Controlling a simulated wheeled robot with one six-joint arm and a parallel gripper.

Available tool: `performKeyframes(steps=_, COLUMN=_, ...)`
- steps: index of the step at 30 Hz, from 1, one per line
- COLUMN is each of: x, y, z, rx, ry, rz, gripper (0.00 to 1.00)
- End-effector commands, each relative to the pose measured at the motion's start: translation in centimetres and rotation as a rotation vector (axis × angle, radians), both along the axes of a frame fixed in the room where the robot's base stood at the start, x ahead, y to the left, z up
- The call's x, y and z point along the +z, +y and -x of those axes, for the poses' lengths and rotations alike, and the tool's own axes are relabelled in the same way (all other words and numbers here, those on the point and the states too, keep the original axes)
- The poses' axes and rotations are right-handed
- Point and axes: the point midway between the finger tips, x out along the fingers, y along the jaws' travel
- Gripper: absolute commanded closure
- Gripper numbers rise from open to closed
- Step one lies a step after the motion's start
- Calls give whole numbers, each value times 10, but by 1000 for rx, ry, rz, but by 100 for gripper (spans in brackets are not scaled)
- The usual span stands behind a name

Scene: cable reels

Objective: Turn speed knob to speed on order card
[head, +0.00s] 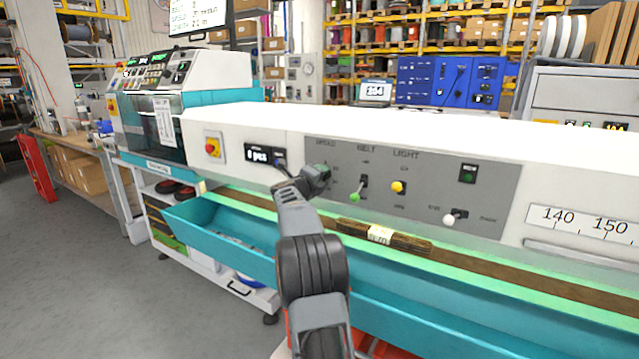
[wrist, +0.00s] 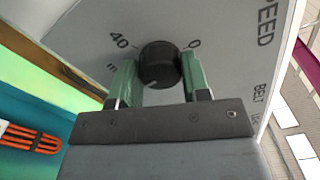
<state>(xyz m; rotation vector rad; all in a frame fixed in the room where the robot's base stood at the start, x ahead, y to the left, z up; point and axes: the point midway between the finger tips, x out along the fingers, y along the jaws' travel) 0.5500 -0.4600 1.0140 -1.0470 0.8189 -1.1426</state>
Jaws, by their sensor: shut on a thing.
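The black round speed knob (wrist: 158,62) sits on the grey panel in the wrist view, near the word SPEED. A "40" and a "0" are printed around it. A pale mark shows on the knob's lower edge, but I cannot read its exact setting. My gripper (wrist: 160,82) has its two green fingers on either side of the knob and is shut on it. In the head view my gripper (head: 318,177) is at the panel's left end and hides the knob. A screen (head: 200,16) at the top left carries text including a speed line, too small to read surely. I cannot tell which thing is the order card.
A red stop button (head: 211,147) is to the left.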

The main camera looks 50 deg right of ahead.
Motion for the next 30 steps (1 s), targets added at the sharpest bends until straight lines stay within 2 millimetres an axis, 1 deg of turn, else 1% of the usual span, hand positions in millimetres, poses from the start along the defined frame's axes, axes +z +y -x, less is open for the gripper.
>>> performKeyframes(steps=1, x=-3, y=0, z=0, rx=-1, ry=-27, rz=-8, gripper=81)
performKeyframes(steps=6, x=-3, y=0, z=0, rx=-1, ry=-109, rz=-30, gripper=81)
performKeyframes(steps=12, x=-2, y=0, z=0, rx=-2, ry=-168, rz=-43, gripper=81)
performKeyframes(steps=29, x=-1, y=0, z=0, rx=-1, ry=-191, rz=-50, gripper=81)
performKeyframes(steps=30, x=-1, y=0, z=0, rx=-1, ry=-191, rz=-50, gripper=55)
